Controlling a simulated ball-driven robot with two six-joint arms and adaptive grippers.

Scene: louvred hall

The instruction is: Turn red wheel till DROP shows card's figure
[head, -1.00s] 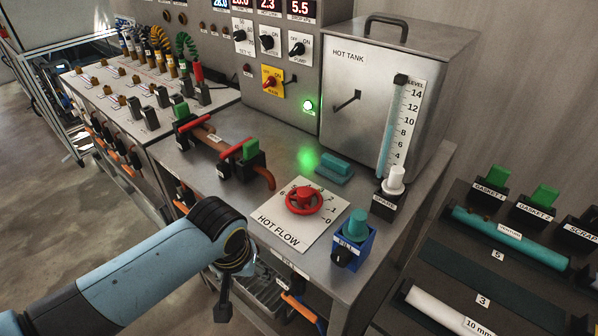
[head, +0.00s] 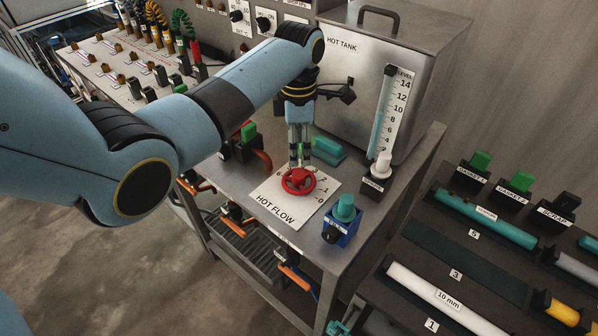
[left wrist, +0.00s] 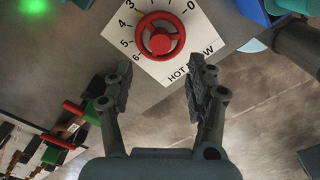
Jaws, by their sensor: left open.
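The red wheel (head: 298,182) sits on the white HOT FLOW plate (head: 272,208), which has a numbered scale around the wheel. In the left wrist view the wheel (left wrist: 160,37) lies just beyond my fingertips, with figures 0, 3, 4, 5 and 6 readable. My left gripper (head: 299,163) points down over the wheel's far side. Its fingers are spread and empty in the left wrist view (left wrist: 158,80), and the wheel is not between them. The DROP display is outside the frame now, and I see no card. The right gripper is not in view.
The HOT TANK (head: 390,60) with its level tube stands behind. A white knob (head: 381,162), a teal-topped FILL knob (head: 345,207) and a teal block (head: 327,151) are close to the wheel. A rack with tubes (head: 485,217) is at right.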

